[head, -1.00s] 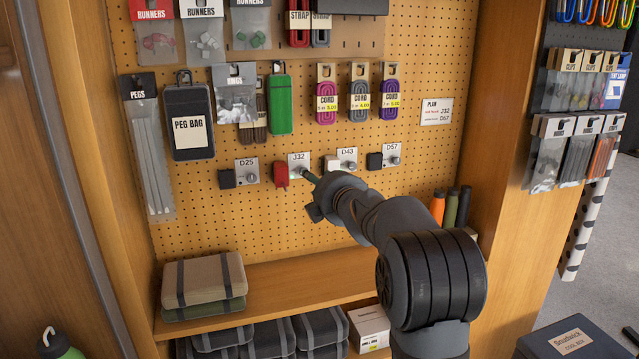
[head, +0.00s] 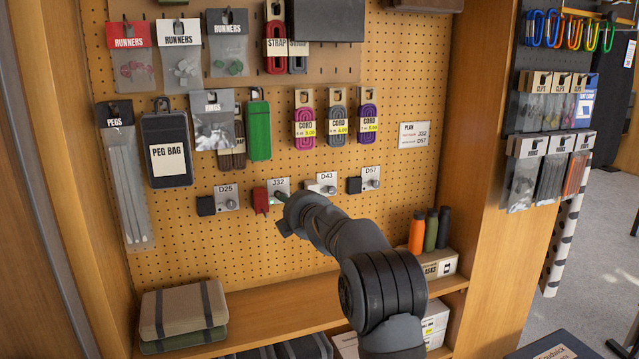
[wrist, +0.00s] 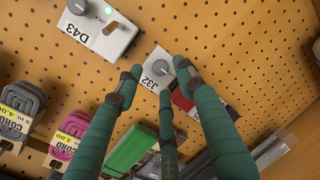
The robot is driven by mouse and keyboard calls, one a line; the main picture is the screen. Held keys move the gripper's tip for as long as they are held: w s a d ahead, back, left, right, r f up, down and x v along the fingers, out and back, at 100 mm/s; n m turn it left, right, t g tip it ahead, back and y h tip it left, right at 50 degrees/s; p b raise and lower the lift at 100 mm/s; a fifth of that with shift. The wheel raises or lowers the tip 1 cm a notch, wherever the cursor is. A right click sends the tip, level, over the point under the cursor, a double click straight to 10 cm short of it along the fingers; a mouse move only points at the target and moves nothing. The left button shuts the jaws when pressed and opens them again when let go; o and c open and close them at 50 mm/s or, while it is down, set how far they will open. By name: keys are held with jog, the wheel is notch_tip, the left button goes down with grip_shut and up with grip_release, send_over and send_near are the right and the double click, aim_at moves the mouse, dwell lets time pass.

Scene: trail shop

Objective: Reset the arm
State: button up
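My gripper (head: 283,200) is at the J32 lock plate (head: 279,184) on the pegboard, in the head view. In the wrist view my gripper's teal fingers (wrist: 159,72) are spread, with the round grey knob (wrist: 160,68) of J32 seen between their tips. Gaps show beside the knob, and I cannot tell how far the tips are from the plate. A red block (head: 260,199) is at the left of J32; part of it shows behind a finger in the wrist view.
Lock plates D25 (head: 226,190), D43 (head: 325,177) and D57 (head: 371,171) flank J32. Hanging packs and cords (head: 304,127) are above. A plan card (head: 414,134) is at the right.

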jog(key=shift+x, duration=1.85)
jog(key=shift+w, duration=0.1)
jog(key=v, duration=1.2)
jog(key=w+a+f+m+y+p, duration=0.1)
jog(key=w+a+m+y+p, duration=0.1)
jog(key=w+m+p, duration=0.3)
jog(key=w+a+f+m+y+p, duration=0.1)
jog(key=w+m+p, duration=0.4)
jog(key=m, duration=0.5)
jog(key=shift+w+a+f+m+t+y+p, duration=0.3)
jog(key=shift+w+a+f+y+p, duration=0.1)
jog(key=shift+w+a+y, duration=0.1)
